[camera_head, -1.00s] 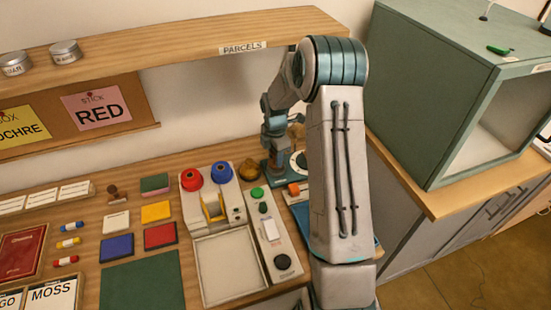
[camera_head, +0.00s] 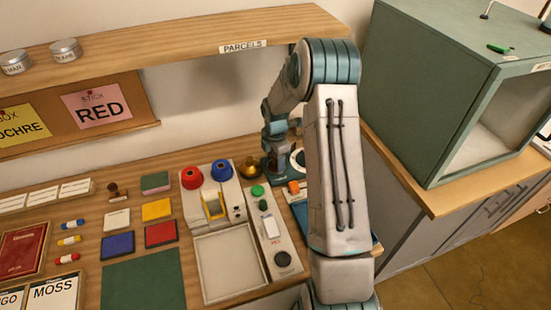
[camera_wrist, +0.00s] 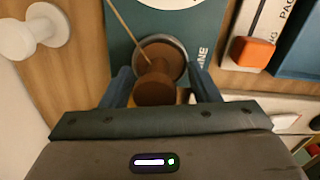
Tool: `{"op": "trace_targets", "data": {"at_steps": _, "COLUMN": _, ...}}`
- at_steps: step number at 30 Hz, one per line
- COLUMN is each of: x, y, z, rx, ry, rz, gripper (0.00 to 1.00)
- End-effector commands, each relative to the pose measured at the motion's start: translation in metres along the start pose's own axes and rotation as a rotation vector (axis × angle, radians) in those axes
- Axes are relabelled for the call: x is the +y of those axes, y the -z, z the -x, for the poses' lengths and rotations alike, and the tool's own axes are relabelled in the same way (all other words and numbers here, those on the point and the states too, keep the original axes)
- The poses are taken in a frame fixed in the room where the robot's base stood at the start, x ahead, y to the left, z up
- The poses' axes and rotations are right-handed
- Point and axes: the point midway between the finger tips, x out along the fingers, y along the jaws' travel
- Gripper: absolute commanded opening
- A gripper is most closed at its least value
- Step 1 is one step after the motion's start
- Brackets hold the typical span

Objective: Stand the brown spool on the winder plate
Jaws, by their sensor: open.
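The brown spool (camera_wrist: 153,93) shows in the wrist view between the two fingers of my gripper (camera_wrist: 159,88). One flange faces the camera; the other is against a round, grey-rimmed plate (camera_wrist: 183,49), which I take for the winder plate. The spool looks upright on it. The fingers are open, one on each side; any light contact is hard to tell. The plate sits on a teal base (camera_wrist: 118,42) with partly hidden lettering. In the head view my gripper (camera_head: 276,168) is down at the teal base, and my arm largely hides the spool.
A thin rod or cord (camera_wrist: 124,22) runs to the plate's edge. A white spool-like thing (camera_wrist: 38,30) is at the left and an orange block (camera_wrist: 252,52) at the right. A wooden shelf (camera_head: 180,40) overhangs the table; a green cabinet (camera_head: 420,90) stands at the right.

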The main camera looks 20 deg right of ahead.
Motion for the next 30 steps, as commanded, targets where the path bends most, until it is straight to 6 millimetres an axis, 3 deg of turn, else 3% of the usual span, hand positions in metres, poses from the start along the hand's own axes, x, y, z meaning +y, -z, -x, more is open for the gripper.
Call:
{"op": "trace_targets", "data": {"at_steps": 5, "x": 0.001, "y": -0.001, "z": 0.021, "rx": -0.002, "ry": -0.005, "rz": -0.001, "gripper": 0.55}}
{"op": "trace_targets", "data": {"at_steps": 18, "x": 0.001, "y": 0.000, "z": 0.108, "rx": -0.001, "ry": -0.003, "rz": -0.001, "gripper": 0.55}}
{"op": "trace_targets", "data": {"at_steps": 24, "x": 0.000, "y": 0.000, "z": 0.122, "rx": 0.000, "ry": -0.001, "rz": 0.000, "gripper": 0.55}}
{"op": "trace_targets", "data": {"at_steps": 30, "x": 0.000, "y": 0.000, "z": 0.123, "rx": 0.000, "ry": 0.000, "rz": 0.000, "gripper": 0.55}}
